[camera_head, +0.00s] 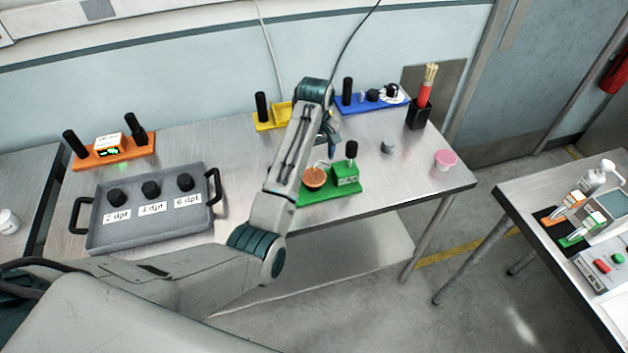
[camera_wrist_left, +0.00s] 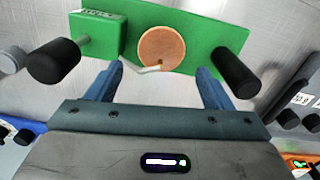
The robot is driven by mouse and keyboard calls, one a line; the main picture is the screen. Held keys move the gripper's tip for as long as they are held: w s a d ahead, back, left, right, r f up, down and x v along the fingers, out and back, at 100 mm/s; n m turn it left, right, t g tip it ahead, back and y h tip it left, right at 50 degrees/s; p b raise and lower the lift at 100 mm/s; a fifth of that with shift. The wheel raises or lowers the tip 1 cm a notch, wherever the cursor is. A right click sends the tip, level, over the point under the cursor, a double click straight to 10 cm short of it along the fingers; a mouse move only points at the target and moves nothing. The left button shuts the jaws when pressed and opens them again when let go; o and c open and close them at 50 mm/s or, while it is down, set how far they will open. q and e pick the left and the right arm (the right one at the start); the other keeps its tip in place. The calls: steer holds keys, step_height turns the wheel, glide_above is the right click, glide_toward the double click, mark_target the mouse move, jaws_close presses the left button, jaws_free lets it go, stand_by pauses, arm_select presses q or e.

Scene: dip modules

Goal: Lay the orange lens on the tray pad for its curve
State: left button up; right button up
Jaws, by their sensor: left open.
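The orange lens (camera_head: 315,177) is a round orange piece at the green module (camera_head: 328,194), beside its green box (camera_head: 345,178). In the left wrist view the lens (camera_wrist_left: 161,47) shows as a flat round disc in front of the fingers. My left gripper (camera_wrist_left: 160,72) is open, with one blue finger on each side of the lens's line and nothing between them. In the head view my arm partly covers the module. The grey tray (camera_head: 150,222) at the left has three dark round pads labelled 2 dpt (camera_head: 117,197), 4 dpt (camera_head: 151,189) and 6 dpt (camera_head: 185,182). My right gripper is not seen.
An orange module (camera_head: 112,155) stands behind the tray. A yellow module (camera_head: 268,121) and a blue module (camera_head: 358,104) stand at the back. A black holder (camera_head: 418,116), a grey knob-like piece (camera_head: 387,146) and a pink cup (camera_head: 445,159) are at the right. Table between tray and green module is partly hidden.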

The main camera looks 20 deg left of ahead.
mark_target(314, 175)
arm_select(q)
steer(key=shift+w+f, duration=0.1)
steer(key=shift+f, duration=0.35)
steer(key=shift+f+p, duration=0.3)
steer(key=shift+f, duration=0.05)
steer(key=f+p, duration=0.2)
steer(key=f, duration=0.2)
steer(key=shift+a+p, duration=0.2)
steer(key=shift+p, duration=0.15)
steer(key=shift+f, duration=0.45)
steer(key=c, duration=0.8)
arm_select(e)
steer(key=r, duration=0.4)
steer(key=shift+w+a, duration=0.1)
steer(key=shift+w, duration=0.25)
arm_select(q)
steer(key=shift+r, duration=0.2)
